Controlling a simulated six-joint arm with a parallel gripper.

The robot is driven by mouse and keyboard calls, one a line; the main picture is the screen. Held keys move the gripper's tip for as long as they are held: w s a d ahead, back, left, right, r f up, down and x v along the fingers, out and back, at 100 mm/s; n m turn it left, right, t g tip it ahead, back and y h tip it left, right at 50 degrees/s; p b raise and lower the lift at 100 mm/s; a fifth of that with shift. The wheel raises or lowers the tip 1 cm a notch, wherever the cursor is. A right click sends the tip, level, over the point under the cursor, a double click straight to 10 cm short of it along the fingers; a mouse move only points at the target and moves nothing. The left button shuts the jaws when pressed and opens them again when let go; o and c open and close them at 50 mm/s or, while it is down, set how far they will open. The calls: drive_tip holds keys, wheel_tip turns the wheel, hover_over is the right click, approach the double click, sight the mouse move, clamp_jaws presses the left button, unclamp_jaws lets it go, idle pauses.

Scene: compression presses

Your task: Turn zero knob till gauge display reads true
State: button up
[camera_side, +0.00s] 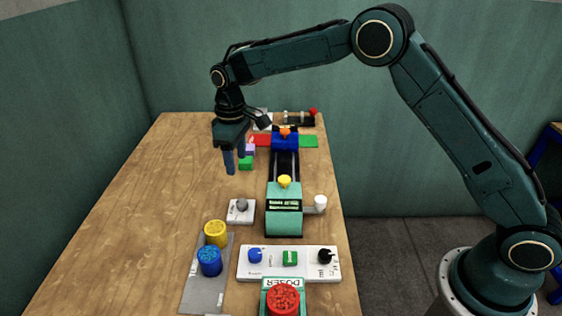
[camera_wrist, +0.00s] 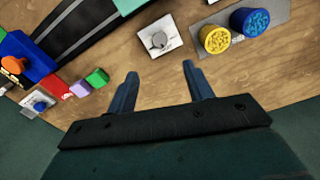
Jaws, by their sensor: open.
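A teal gauge unit (camera_side: 284,222) stands mid-table in the side view, with a dark display (camera_side: 284,205) showing small green text that I cannot read. A yellow knob (camera_side: 284,181) sits on its top and a white knob (camera_side: 320,202) sticks out on its right. A grey knob (camera_side: 242,205) on a white plate is just left of the unit; it also shows in the wrist view (camera_wrist: 159,40). Which one is the zero knob, I cannot tell. My gripper (camera_side: 235,165) is open and empty above the table, behind the grey knob, fingers pointing down; its fingers show apart in the wrist view (camera_wrist: 159,72).
A white panel (camera_side: 272,276) with blue, green and black controls lies in front, near a doser with a red top (camera_side: 283,299). Yellow (camera_side: 216,233) and blue (camera_side: 209,262) cylinders stand on a grey mat. Coloured blocks lie behind my gripper. The left table is clear.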

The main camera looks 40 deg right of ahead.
sight(241, 201)
drive_tip(key=shift+f, duration=0.1)
wheel_tip(241, 201, down, 14)
drive_tip(key=shift+r, duration=0.15)
idle(0.8)
drive_tip(key=shift+c, duration=0.4)
drive_tip(key=c, duration=0.9)
drive_tip(key=shift+m, duration=0.4)
drive_tip(key=m, duration=1.1)
drive_tip(key=shift+d, duration=0.1)
